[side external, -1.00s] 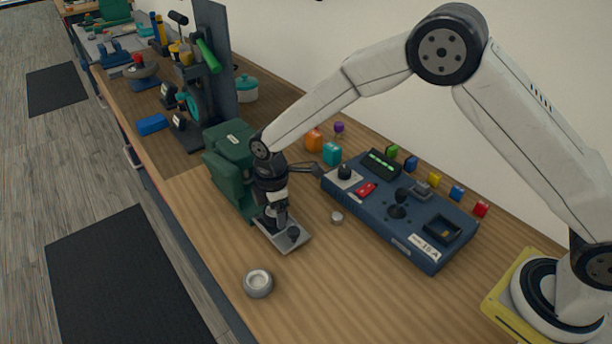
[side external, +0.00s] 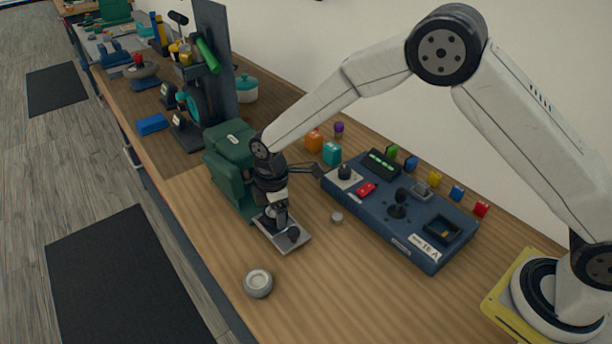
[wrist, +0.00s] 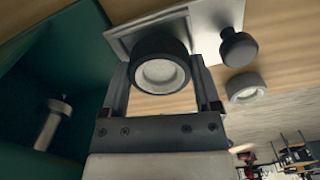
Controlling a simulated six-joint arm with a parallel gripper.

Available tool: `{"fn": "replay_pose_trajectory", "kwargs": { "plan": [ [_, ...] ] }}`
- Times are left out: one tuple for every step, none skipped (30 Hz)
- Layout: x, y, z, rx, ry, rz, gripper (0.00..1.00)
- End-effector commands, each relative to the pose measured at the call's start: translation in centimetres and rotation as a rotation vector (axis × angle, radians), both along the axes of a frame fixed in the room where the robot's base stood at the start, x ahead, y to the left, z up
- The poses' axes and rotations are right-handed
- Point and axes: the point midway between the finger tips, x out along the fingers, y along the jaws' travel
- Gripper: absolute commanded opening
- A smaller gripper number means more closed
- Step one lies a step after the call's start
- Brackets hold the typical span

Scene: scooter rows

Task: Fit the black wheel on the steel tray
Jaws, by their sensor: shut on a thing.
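The black wheel (wrist: 160,65), a dark ring with a pale centre, sits between the fingers of my gripper (wrist: 162,88) in the wrist view. My gripper is shut on it. In the side view my gripper (side external: 279,216) points down over the steel tray (side external: 272,235), and the fingers largely hide the wheel. The steel tray also shows in the wrist view (wrist: 207,17), behind the wheel. I cannot tell whether the wheel touches it. A black knob-like piece (side external: 293,234) stands at the tray's near right part; it also shows in the wrist view (wrist: 238,47).
A green machine (side external: 231,165) stands close behind my gripper. A blue control box (side external: 405,225) lies to the right, with small coloured blocks behind it. The front bench is otherwise clear.

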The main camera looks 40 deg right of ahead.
Motion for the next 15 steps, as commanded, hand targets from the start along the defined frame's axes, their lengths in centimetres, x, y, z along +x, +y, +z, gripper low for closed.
{"fn": "replay_pose_trajectory", "kwargs": {
  "plan": [
    [0.01, 0.01, -0.03, 0.0, 0.0, 0.0, 0.18],
    [0.01, 0.01, -0.06, 0.0, 0.0, 0.0, 0.18],
    [0.01, 0.01, -0.1, 0.0, 0.0, 0.0, 0.18],
    [0.01, 0.01, -0.14, 0.0, 0.0, 0.0, 0.18],
    [0.01, 0.01, -0.18, 0.0, 0.0, 0.0, 0.18],
    [0.01, 0.01, -0.23, 0.0, 0.0, 0.0, 0.18],
    [0.01, 0.01, -0.28, 0.0, 0.0, 0.0, 0.18],
    [0.01, 0.01, -0.32, 0.0, 0.0, 0.0, 0.18],
    [0.0, 0.0, -0.38, 0.0, 0.0, 0.0, 0.18],
    [0.01, 0.01, -0.42, 0.0, 0.0, 0.0, 0.18],
    [0.01, 0.01, -0.47, 0.0, 0.0, 0.0, 0.18],
    [0.0, 0.0, -0.53, 0.0, 0.0, 0.0, 0.18],
    [0.01, 0.01, -0.57, 0.0, 0.0, 0.0, 0.18],
    [0.0, 0.0, -0.62, 0.0, 0.0, 0.0, 0.18],
    [0.01, 0.01, -0.67, 0.0, 0.0, 0.0, 0.18]
  ]
}}
